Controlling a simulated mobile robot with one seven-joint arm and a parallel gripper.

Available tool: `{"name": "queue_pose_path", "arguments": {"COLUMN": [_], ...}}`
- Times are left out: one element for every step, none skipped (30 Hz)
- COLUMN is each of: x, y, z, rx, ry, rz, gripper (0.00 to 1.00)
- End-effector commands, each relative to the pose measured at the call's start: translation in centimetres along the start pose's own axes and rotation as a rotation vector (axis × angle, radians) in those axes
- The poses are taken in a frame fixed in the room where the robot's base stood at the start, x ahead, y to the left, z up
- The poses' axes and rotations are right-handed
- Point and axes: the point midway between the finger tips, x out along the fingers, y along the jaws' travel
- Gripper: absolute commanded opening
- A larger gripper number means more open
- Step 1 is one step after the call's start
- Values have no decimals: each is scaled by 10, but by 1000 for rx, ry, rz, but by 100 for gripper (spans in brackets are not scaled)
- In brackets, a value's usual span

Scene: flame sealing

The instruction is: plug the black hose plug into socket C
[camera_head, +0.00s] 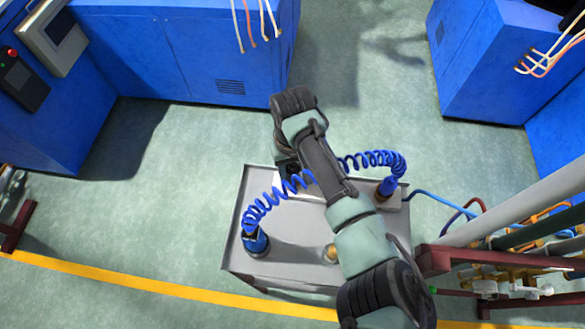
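A grey metal cart (290,257) stands below my arm. My arm crosses over it, and the dark end of my gripper (288,169) points down near its far edge. The fingers are hidden by the arm, so I cannot see whether they are open or shut. A blue coiled hose (268,203) runs from a blue and dark cylindrical fitting (256,242) at the cart's left toward my gripper. Another blue coil (372,160) leads from behind my arm to a blue fitting (386,187) at the right. I cannot make out the black plug or any socket letter.
A brass fitting (331,253) shows on the cart beside my arm. Pipes and valves on a dark red frame (440,262) stand close at the right. Blue cabinets (180,55) stand at the back left and the back right (485,65). The green floor between them is clear.

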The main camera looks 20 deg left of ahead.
Motion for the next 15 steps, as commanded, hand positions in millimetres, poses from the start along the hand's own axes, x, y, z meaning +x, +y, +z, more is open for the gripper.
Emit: {"name": "queue_pose_path", "arguments": {"x": [1,2,2,3,3,4,4,4,5,6,6,7,7,8,8], "y": [0,0,0,0,0,0,0,0,0,0,0,0,0,0,0], "z": [0,0,0,0,0,0,0,0,0,0,0,0,0,0,0], "rx": [0,0,0,0,0,0,0,0,0,0,0,0,0,0,0], "ry": [1,1,1,1,1,1,1,1,1,1,1,1,1,1,1], "rz": [0,0,0,0,0,0,0,0,0,1,0,0,0,0,0], "gripper": [0,0,0,0,0,0,0,0,0,0,0,0,0,0,0]}}
